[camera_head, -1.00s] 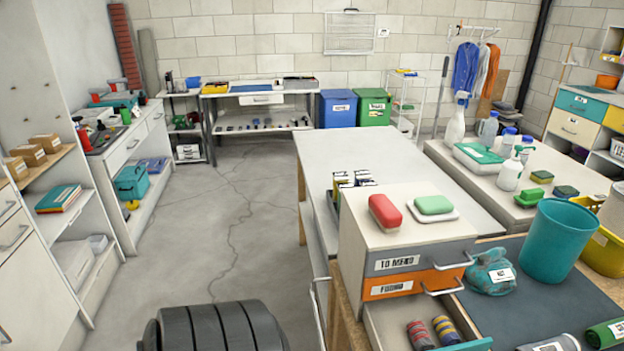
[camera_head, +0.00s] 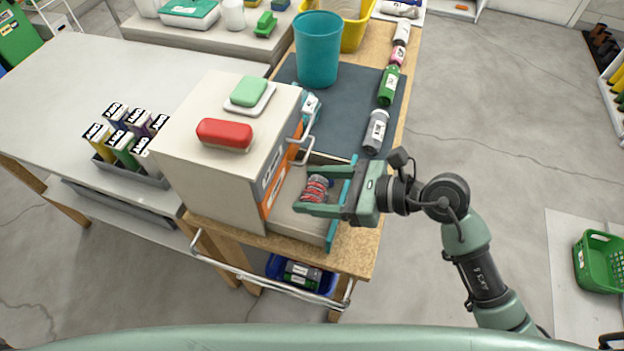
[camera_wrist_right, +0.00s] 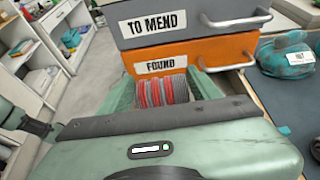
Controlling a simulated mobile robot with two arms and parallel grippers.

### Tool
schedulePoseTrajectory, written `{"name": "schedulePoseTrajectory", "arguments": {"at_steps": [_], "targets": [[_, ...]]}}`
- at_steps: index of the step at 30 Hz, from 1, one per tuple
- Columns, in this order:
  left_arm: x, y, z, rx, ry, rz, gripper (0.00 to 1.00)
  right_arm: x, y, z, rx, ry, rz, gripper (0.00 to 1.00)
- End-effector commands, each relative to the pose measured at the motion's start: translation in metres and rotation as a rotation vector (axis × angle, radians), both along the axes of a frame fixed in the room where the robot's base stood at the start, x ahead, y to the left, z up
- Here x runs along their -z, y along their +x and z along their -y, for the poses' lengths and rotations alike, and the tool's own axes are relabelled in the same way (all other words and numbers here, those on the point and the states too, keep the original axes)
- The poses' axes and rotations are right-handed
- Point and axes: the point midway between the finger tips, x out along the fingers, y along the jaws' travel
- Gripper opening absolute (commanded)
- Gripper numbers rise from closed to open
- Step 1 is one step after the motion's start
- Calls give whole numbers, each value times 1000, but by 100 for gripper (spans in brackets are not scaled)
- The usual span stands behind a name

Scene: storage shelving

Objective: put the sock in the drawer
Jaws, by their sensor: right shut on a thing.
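A rolled sock with red and grey stripes (camera_head: 316,188) is between the fingers of my right gripper (camera_head: 304,189). The gripper is shut on it. In the right wrist view the sock (camera_wrist_right: 162,90) sits between the two green fingers, in front of the orange drawer labelled FOUND (camera_wrist_right: 152,56). The open bottom drawer with a teal front (camera_head: 332,237) lies under the gripper; I cannot tell whether the sock touches its floor. The orange drawer (camera_head: 270,198) and the grey TO MEND drawer (camera_wrist_right: 185,22) above it are shut. The gripper hides part of the open drawer. My left gripper is not in view.
A teal bin (camera_head: 318,48), a grey bottle (camera_head: 376,132) and a green bottle (camera_head: 389,86) are on the worktop.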

Motion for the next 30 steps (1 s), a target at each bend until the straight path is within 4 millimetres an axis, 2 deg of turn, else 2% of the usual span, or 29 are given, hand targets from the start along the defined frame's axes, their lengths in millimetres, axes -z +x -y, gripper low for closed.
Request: {"name": "schedulePoseTrajectory", "arguments": {"at_steps": [6,21,30], "targets": [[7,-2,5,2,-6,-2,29,9,-1,-3,-4,-2,-1,25],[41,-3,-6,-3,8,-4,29,52,-1,-2,-4,-1,-1,25],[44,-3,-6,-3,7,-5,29,56,-1,-2,-4,-1,-1,25]]}}
